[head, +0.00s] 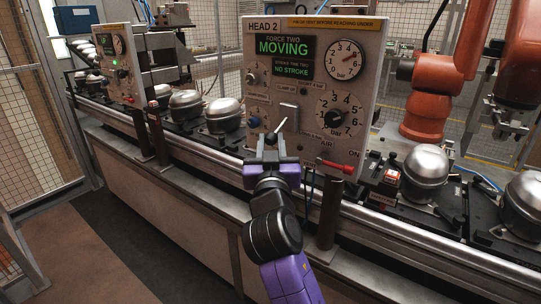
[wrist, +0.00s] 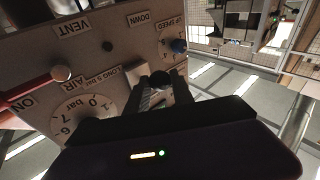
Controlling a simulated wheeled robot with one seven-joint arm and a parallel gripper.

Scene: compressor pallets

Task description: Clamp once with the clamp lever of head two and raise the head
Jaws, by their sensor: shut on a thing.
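The HEAD 2 panel (head: 333,28) stands upright at the middle of the head view. Its green displays read "FORCE TWO MOVING" and "STROKE TIME TWO NO STROKE". My gripper (head: 271,152) is at the panel's lower left, shut on the clamp lever (head: 277,130), whose shaft sticks up above the jaws. In the wrist view a dark round knob (wrist: 160,79) shows at the fingertips of my gripper (wrist: 158,92), in front of the panel face. The jaws hide the lever's lower part. The head's tooling behind the panel is hidden.
A red AIR lever (head: 336,166) is right of my gripper; it also shows in the wrist view (wrist: 40,88). Silver compressors (head: 427,164) stand on pallets along the conveyor rail (head: 400,232). A second panel (head: 105,60) is at left. An orange robot arm (head: 430,88) is at right.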

